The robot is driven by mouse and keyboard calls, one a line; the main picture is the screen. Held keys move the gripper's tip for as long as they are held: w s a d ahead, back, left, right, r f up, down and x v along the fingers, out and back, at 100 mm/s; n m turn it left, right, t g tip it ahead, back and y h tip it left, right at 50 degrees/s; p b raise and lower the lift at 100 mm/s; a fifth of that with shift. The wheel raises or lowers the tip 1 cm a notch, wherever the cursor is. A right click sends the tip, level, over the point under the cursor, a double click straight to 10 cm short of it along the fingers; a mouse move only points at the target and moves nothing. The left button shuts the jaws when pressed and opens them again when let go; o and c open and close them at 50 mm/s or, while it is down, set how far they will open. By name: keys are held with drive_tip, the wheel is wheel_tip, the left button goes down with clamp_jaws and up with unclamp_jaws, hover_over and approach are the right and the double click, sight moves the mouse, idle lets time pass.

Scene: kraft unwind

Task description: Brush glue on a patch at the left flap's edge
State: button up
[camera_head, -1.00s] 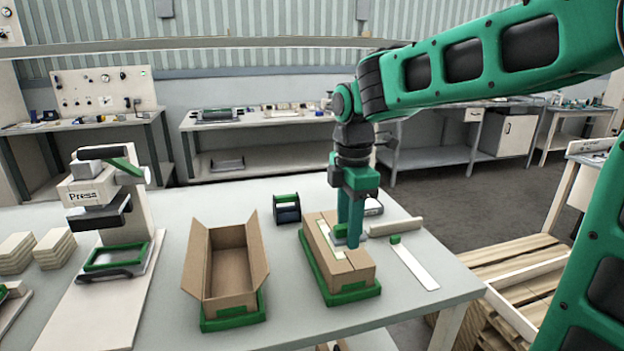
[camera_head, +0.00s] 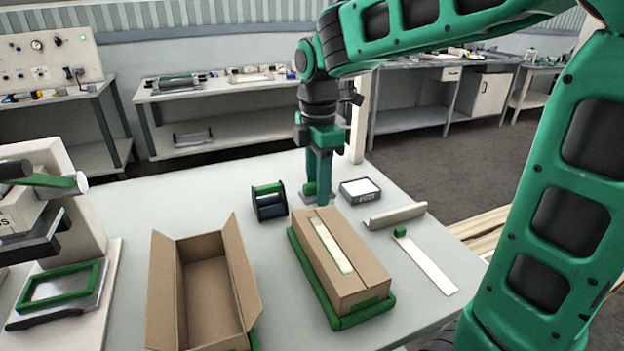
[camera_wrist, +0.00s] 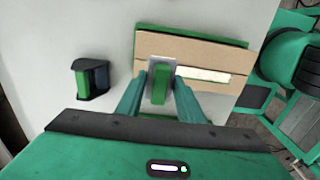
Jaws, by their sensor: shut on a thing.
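A closed cardboard box (camera_head: 352,262) lies in a green tray (camera_head: 301,266), with a pale strip (camera_head: 330,243) along the seam between its top flaps. The box (camera_wrist: 215,56) and strip (camera_wrist: 203,75) also show in the wrist view. My gripper (camera_head: 318,196) is at the far end of this box. It is shut on a small tool with a green grip (camera_wrist: 160,85) and a grey plate; the plate overlaps the box's end in the wrist view. I cannot tell whether it touches. No wet glue can be made out.
An open cardboard box (camera_head: 208,287) stands at left with raised flaps. A green-and-black holder (camera_head: 268,201) and a white-topped dark pad (camera_head: 360,189) flank my gripper. A beige bar (camera_head: 397,215) and white strip with green knob (camera_head: 427,264) lie right. A press (camera_head: 45,225) stands far left.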

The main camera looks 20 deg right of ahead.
drive_tip(key=shift+a+f, duration=0.15)
drive_tip(key=shift+f, duration=1.95)
drive_tip(key=shift+f, duration=0.45)
drive_tip(key=shift+s, duration=0.4)
drive_tip(key=shift+s, duration=0.15)
drive_tip(key=shift+w, duration=0.5)
idle(0.5)
drive_tip(key=shift+r, duration=0.15)
drive_tip(key=shift+r, duration=2.9)
